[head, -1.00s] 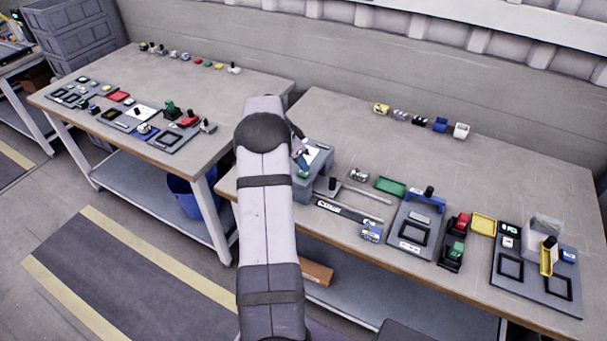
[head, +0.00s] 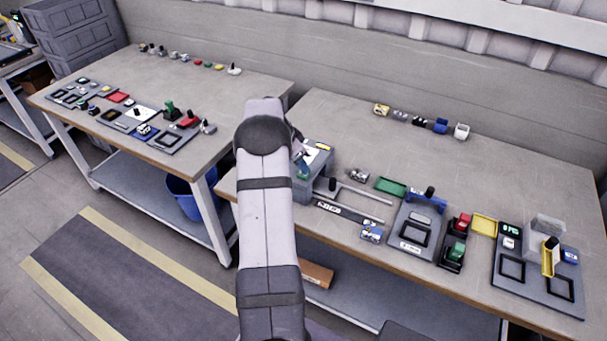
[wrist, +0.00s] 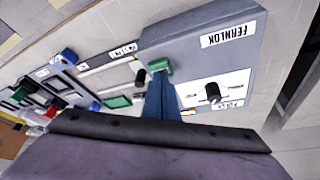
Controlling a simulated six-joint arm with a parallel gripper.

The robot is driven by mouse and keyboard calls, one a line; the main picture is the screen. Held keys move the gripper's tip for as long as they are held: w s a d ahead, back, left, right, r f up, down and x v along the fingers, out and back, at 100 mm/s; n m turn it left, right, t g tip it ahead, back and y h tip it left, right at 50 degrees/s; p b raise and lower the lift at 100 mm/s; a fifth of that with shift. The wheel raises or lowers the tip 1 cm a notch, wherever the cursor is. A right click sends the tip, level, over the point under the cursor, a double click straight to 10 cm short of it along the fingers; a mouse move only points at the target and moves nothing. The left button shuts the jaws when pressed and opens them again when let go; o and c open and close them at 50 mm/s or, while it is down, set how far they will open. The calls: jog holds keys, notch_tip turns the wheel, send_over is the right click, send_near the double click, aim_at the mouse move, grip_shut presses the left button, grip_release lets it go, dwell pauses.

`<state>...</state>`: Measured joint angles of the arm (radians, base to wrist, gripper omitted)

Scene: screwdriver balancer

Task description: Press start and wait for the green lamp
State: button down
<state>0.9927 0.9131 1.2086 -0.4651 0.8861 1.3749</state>
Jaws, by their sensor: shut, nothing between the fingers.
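The balancer is a grey box (head: 318,183) labelled FERNLOK at the front-left corner of the right-hand bench, partly behind my arm in the head view. In the wrist view its grey top (wrist: 190,42) carries a green button (wrist: 161,67) and a white panel with a black knob (wrist: 212,92). My gripper (wrist: 158,80) is shut and empty, its blue fingertips at the green button; I cannot tell how far the button is pressed. A yellow patch (head: 323,146) shows on the box top in the head view. I see no lit green lamp.
Right of the box are a rail fixture (head: 345,212), a green tray (head: 390,186), a blue-clamped fixture (head: 412,232) and a yellow tray (head: 484,225). Small parts line the bench's back. The bench centre (head: 450,170) is clear.

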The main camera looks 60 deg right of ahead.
jog(key=shift+r, duration=0.1)
notch_tip(320, 180, up, 7)
jog(key=p, duration=0.3)
dwell(0.5)
notch_tip(320, 180, up, 6)
jog(key=p, duration=0.3)
jog(key=shift+p, duration=0.3)
dwell(0.8)
